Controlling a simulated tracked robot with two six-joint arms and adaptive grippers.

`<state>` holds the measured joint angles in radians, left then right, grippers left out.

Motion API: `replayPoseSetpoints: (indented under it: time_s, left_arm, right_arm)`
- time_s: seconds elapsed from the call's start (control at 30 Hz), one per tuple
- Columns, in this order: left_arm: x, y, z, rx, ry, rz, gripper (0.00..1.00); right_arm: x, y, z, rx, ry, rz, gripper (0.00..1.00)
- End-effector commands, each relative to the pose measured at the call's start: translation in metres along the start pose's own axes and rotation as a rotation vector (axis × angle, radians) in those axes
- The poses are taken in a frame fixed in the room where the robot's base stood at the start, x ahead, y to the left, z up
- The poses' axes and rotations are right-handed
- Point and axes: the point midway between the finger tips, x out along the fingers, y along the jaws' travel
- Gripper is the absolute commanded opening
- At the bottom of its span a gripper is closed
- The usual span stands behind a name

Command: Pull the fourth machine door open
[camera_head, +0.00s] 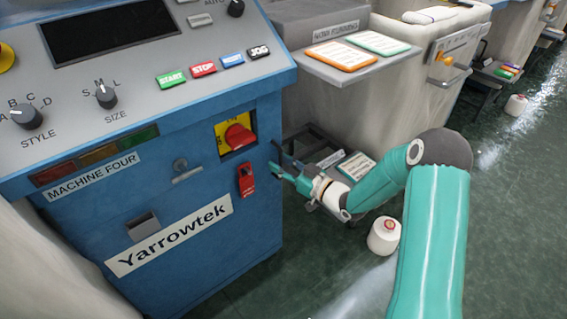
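The blue machine (220,255) labelled "MACHINE FOUR" fills the left side, with a "Yarrowtek" plate on its front. Its front looks shut; I cannot make out a separate door edge. A small grey latch or handle (187,174) sits on the front. A red rotary switch on a yellow plate (238,135) is at the upper right, with a red tag or lock (246,180) below it. My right gripper (272,155) is at the machine's right edge, its dark fingers apart and nothing seen between them. I cannot tell whether it touches the machine. My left gripper is out of view.
A sloped control panel (130,120) with knobs and coloured buttons tops the machine. Beside it, a grey shelf (310,68) holds orange and green framed cards. A white yarn cone (384,236) stands on the green floor. More machines line the row behind; the right-hand aisle is mostly clear.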

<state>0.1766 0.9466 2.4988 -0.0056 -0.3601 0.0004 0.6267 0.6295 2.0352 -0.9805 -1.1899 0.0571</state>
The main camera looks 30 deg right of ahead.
Motion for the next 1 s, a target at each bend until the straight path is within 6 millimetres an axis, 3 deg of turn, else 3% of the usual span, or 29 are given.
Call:
replayPoseSetpoints:
  time_s: [0.37,0.6,0.9,0.93,1.0]
  left_arm:
    - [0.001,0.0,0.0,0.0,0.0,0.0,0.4]
    - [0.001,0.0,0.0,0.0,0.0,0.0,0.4]
    - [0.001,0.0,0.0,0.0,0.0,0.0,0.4]
    - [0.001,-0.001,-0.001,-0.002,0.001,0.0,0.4]
    - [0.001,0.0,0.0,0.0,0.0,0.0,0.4]
  right_arm:
    - [0.006,0.0,0.0,0.001,0.0,0.0,0.37]
    - [0.005,0.0,0.0,0.0,0.0,0.001,0.0]
    - [0.005,0.0,0.0,0.0,0.0,0.001,0.0]
    - [0.001,0.012,0.0,-0.003,0.0,0.005,0.0]
    - [0.003,0.007,0.0,0.0,0.0,0.008,0.0]
